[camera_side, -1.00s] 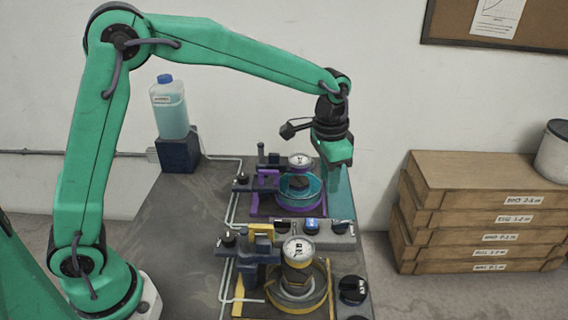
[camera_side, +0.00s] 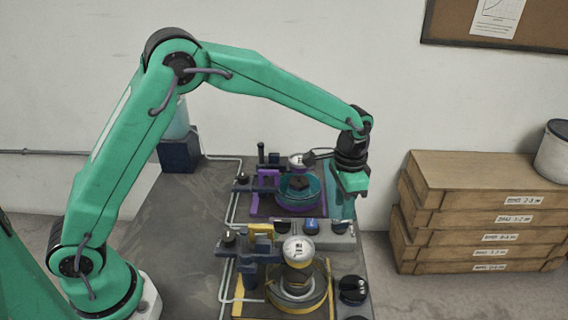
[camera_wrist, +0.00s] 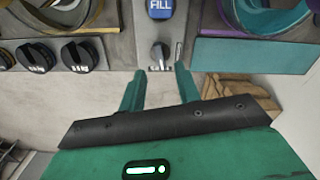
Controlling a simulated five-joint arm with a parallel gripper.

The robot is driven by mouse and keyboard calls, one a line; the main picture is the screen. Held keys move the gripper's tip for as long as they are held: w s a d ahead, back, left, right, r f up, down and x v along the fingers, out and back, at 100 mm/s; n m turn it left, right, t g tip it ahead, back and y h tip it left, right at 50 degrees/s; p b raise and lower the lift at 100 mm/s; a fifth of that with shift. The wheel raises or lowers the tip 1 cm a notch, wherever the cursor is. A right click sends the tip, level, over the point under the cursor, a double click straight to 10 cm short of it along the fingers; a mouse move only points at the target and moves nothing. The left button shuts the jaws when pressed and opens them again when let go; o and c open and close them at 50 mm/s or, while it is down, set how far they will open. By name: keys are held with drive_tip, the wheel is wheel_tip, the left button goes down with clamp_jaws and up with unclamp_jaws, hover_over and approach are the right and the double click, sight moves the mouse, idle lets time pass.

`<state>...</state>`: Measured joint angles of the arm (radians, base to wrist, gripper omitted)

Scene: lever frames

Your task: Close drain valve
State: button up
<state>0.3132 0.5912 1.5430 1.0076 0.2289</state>
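My gripper (camera_wrist: 159,76) is open and empty, its two teal fingers pointing at the edge of a grey panel (camera_wrist: 139,41). A small dark knob (camera_wrist: 160,54) with a light pointer stands on that panel, just beyond and between the fingertips in the wrist view. The fingers are apart from it. In the side view my gripper (camera_side: 347,207) hangs above the right end of the grey panel (camera_side: 342,241), over a dark knob (camera_side: 340,227). I cannot read a drain label on any knob.
A blue button (camera_wrist: 160,9) sits beyond the small knob. Black knobs (camera_wrist: 81,57) stand to the left. A purple-framed station (camera_side: 258,205) and a yellow-framed station (camera_side: 239,293) flank the panel. Stacked wooden boxes (camera_side: 480,205) stand right of the table.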

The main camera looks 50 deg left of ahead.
sight(340, 222)
drive_tip(key=shift+f, duration=2.6)
drive_tip(key=shift+c, duration=0.4)
clamp_jaws()
